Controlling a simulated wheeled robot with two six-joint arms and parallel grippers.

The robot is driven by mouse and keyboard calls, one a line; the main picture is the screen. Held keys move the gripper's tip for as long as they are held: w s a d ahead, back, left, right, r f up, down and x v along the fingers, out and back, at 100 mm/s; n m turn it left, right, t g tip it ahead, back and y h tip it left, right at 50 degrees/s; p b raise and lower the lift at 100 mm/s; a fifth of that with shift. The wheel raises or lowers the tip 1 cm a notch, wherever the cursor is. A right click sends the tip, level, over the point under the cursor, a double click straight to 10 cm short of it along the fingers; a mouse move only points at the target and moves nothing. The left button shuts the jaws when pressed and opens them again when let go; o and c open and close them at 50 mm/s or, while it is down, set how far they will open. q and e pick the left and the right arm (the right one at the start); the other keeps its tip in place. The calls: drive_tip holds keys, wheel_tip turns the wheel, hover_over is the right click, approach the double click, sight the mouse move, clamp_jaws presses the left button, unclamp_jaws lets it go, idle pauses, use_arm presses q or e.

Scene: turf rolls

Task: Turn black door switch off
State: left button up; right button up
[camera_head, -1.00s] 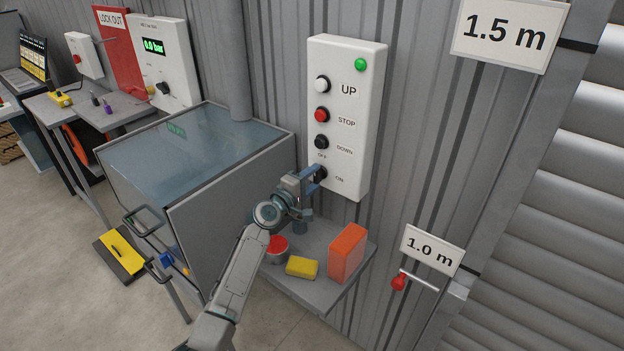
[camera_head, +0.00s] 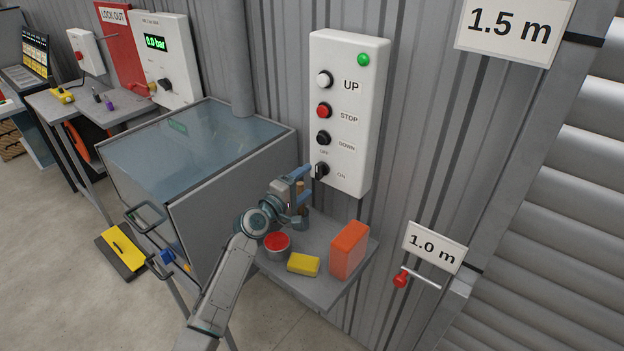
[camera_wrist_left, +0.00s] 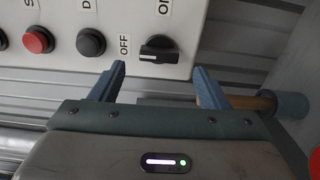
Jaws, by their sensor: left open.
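The black door switch (camera_head: 320,171) is the lowest control on the white panel (camera_head: 348,70), below the black DOWN button (camera_head: 323,138). In the left wrist view the switch (camera_wrist_left: 160,47) shows whole. Its grip bar lies roughly in line with the OFF label (camera_wrist_left: 125,45), and the ON label (camera_wrist_left: 165,8) is off to its side. My left gripper (camera_head: 306,186) is open and empty, just in front of the switch. Its fingertips (camera_wrist_left: 159,70) stand apart on either side of the switch, short of it. My right gripper is not in view.
A small shelf (camera_head: 320,292) below holds a red-topped can (camera_head: 277,243), a yellow block (camera_head: 303,264) and an orange box (camera_head: 348,250). A wooden-handled tool (camera_wrist_left: 265,102) is close behind one finger. A grey glass-topped cabinet (camera_head: 200,150) stands left.

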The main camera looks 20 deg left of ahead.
use_arm(q)
drive_tip(key=v, duration=0.6)
drive_tip(key=shift+s+b, duration=0.25)
drive_tip(key=shift+b, duration=0.2)
